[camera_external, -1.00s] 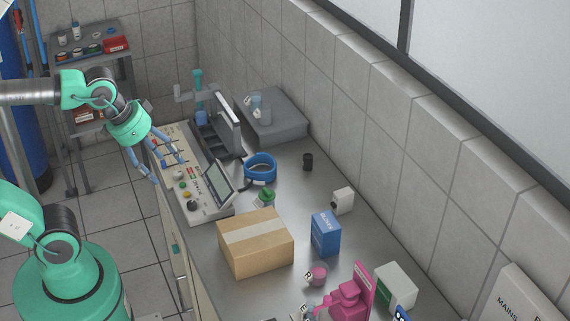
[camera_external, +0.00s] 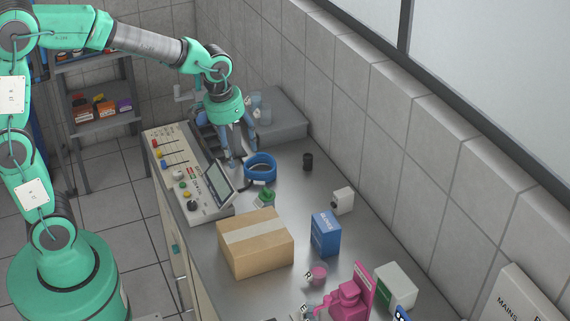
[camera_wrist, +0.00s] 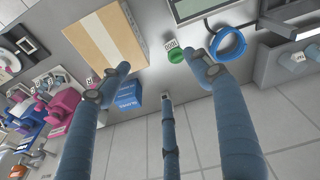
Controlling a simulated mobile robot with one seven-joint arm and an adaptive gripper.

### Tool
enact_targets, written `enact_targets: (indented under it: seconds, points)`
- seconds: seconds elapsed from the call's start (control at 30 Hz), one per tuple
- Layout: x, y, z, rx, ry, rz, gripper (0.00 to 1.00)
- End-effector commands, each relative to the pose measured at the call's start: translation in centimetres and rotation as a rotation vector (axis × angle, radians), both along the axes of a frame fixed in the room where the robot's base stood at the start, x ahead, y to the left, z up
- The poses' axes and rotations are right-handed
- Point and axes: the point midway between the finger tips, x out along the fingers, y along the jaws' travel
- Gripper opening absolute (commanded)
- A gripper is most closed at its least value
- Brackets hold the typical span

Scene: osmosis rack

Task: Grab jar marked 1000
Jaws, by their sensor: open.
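A small green jar (camera_external: 265,198) stands on the metal bench between the control panel's screen and the cardboard box. In the wrist view the green jar (camera_wrist: 175,57) has a white tag that seems to read 1000, upside down. My gripper (camera_external: 241,157) is over the back of the bench beside the blue ring, beyond the jar, and apart from it. Its fingers are spread and empty. In the wrist view the jar shows between the fingertips of my gripper (camera_wrist: 158,75), closer to the right finger.
The cardboard box (camera_external: 255,246) is in front of the jar, and the blue ring (camera_external: 260,167) is behind it. The control panel (camera_external: 185,175) lies left.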

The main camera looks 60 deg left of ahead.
Motion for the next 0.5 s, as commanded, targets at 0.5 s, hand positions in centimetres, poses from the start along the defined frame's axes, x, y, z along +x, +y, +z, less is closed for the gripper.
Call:
enact_targets:
  seconds: [0.5]
  points:
    - [8.4, 3.0, -9.8, -0.026, 0.138, 0.156, 0.64]
